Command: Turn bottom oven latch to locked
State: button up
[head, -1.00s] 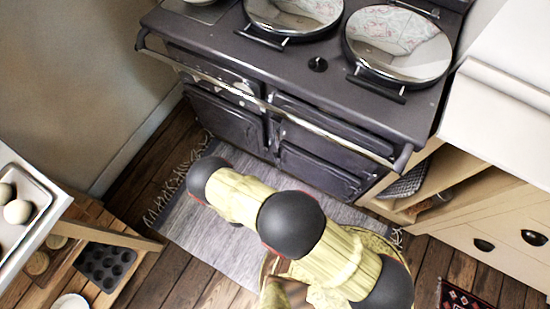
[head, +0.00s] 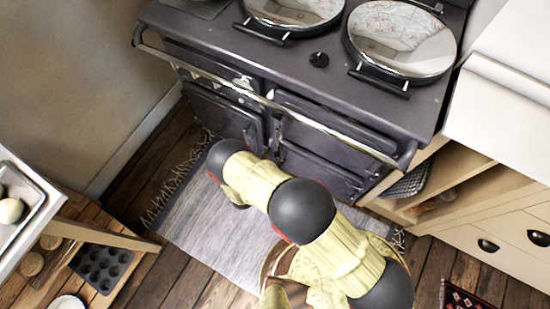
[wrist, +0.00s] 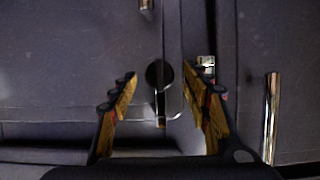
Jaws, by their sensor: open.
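The dark range cooker (head: 300,75) has several dark doors on its front, including a lower right door (head: 315,170) partly behind my arm. In the wrist view, a dark rounded latch (wrist: 159,74) with a brass-coloured lower end stands near a vertical door seam. My gripper (wrist: 161,76) is open, with one finger left of the latch and one right of it. No finger clearly touches it, and the depth between them is hard to judge. In the head view my arm hides the gripper and the latch.
A metal rail (head: 270,100) runs across the cooker front above the doors. A vertical metal bar (wrist: 271,118) is right of my gripper in the wrist view. A grey fringed rug (head: 200,225) lies on the floor. Wooden cabinets (head: 490,215) stand at right.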

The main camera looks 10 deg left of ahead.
jog(key=shift+w+d+f, duration=0.1)
jog(key=shift+w, duration=0.2)
jog(key=shift+c, duration=0.4)
jog(key=c, duration=1.1)
grip_shut()
